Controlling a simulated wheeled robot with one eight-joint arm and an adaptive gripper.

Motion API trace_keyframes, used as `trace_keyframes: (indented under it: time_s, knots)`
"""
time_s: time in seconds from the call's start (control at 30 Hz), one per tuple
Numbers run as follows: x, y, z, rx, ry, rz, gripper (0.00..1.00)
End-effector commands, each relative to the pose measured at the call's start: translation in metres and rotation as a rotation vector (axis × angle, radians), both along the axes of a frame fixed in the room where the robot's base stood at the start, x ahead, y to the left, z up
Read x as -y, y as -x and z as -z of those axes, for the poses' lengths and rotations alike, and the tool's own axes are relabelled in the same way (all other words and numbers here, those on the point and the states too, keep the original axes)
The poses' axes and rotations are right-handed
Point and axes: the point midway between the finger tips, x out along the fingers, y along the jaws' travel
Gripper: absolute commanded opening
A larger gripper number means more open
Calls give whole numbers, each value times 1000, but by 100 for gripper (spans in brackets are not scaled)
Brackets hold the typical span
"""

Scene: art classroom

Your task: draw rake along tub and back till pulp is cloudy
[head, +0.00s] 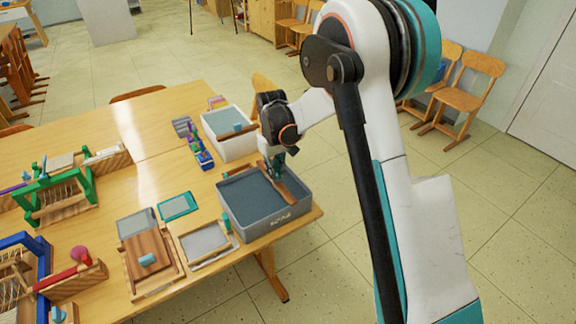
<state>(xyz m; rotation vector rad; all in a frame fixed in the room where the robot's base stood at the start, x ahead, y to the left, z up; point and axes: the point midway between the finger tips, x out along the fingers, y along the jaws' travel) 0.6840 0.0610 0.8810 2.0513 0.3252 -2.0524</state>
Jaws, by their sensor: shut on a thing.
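A grey tub (265,223) stands at the near right corner of the wooden table, holding a flat dark blue-grey liquid (252,197). A wooden rake (286,193) is in my gripper (277,174), toward the right side of the tub. My gripper is shut on the rake, above and partly within the tub's outline. My arm comes in from the right and hides part of the tub's far edge. I cannot tell how deep the rake sits in the pulp or how cloudy the pulp is.
A white tub (234,147) stands just behind the grey one. A screen frame (207,241), a wooden press board (149,258) and a teal-edged frame (178,205) lie to the left. Small looms fill the left side. The table's right edge is close to the tub.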

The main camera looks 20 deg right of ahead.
Motion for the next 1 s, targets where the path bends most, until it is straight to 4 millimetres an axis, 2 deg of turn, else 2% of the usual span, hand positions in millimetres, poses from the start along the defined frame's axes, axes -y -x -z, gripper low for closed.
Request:
trace_keyframes:
  time_s: [0.03,0.2,0.4,0.5,0.7,1.0]
  knots:
    - [-18,6,0,0,0,-7,0]
    - [-66,21,0,0,0,-6,0]
    - [-114,37,0,1,0,-5,0]
    - [-131,42,0,1,0,-4,0]
    - [-151,49,0,1,0,-2,0]
    - [-158,51,0,1,-3,0,0]
